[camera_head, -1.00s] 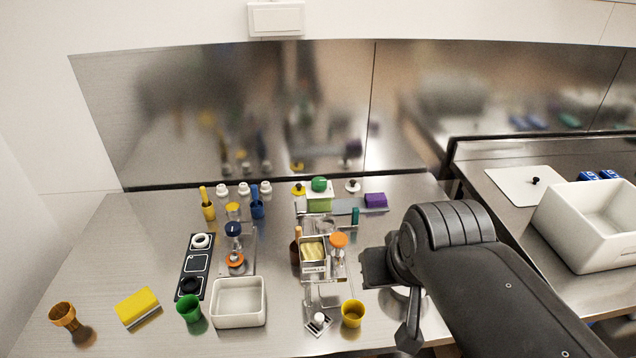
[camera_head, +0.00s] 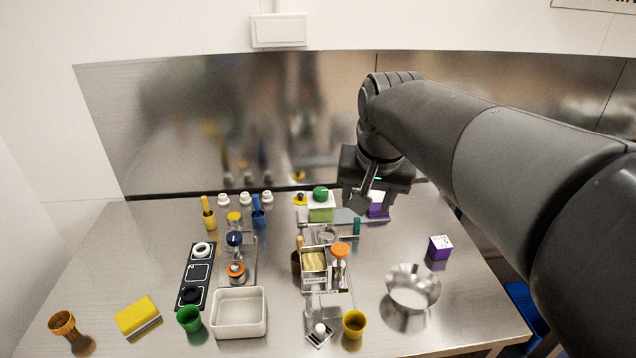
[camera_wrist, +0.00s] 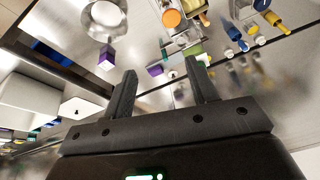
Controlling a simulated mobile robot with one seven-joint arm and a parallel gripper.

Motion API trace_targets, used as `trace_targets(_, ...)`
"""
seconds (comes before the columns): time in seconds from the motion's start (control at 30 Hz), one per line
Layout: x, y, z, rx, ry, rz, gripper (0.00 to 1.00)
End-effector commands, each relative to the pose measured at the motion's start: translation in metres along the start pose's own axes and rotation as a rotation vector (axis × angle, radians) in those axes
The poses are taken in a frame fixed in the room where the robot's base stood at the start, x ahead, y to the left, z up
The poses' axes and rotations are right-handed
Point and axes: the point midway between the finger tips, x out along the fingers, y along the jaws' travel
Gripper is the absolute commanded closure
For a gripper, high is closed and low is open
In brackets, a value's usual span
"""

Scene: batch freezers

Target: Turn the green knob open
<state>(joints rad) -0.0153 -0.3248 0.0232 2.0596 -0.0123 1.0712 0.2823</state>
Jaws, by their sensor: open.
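The green knob (camera_head: 320,193) sits on top of a pale green and white block (camera_head: 320,212) at the back middle of the steel table. My gripper (camera_head: 371,203) hangs to the right of the knob, over a purple block (camera_head: 378,211) that it partly hides, and it is apart from the knob. In the wrist view my gripper (camera_wrist: 161,68) has its two fingers wide apart with nothing held. There the pale green block (camera_wrist: 196,48) shows by the right fingertip; the knob is largely hidden behind that finger.
A yellow knob (camera_head: 300,198) stands just left of the green one. A clear stand with an orange knob (camera_head: 340,250) is in front. A purple cube (camera_head: 440,247) and a metal bowl (camera_head: 413,287) sit at the right. The steel back wall (camera_head: 250,120) rises behind.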

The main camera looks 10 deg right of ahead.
Motion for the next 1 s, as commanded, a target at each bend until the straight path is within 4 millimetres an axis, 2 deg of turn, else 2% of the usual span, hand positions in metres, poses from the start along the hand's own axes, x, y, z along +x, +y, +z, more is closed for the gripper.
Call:
trace_targets(0.03, 0.004, -0.007, -0.017, 0.023, -0.02, 0.005, 0.43)
trace_targets(0.1, 0.008, -0.015, -0.038, 0.061, -0.043, 0.012, 0.39)
trace_targets(0.27, 0.024, -0.033, -0.084, 0.146, -0.094, 0.032, 0.39)
trace_targets(0.5, 0.061, -0.061, -0.146, 0.273, -0.168, 0.067, 0.39)
trace_targets(0.8, 0.128, -0.091, -0.207, 0.433, -0.254, 0.122, 0.39)
trace_targets(1.0, 0.163, -0.102, -0.227, 0.509, -0.29, 0.151, 0.39)
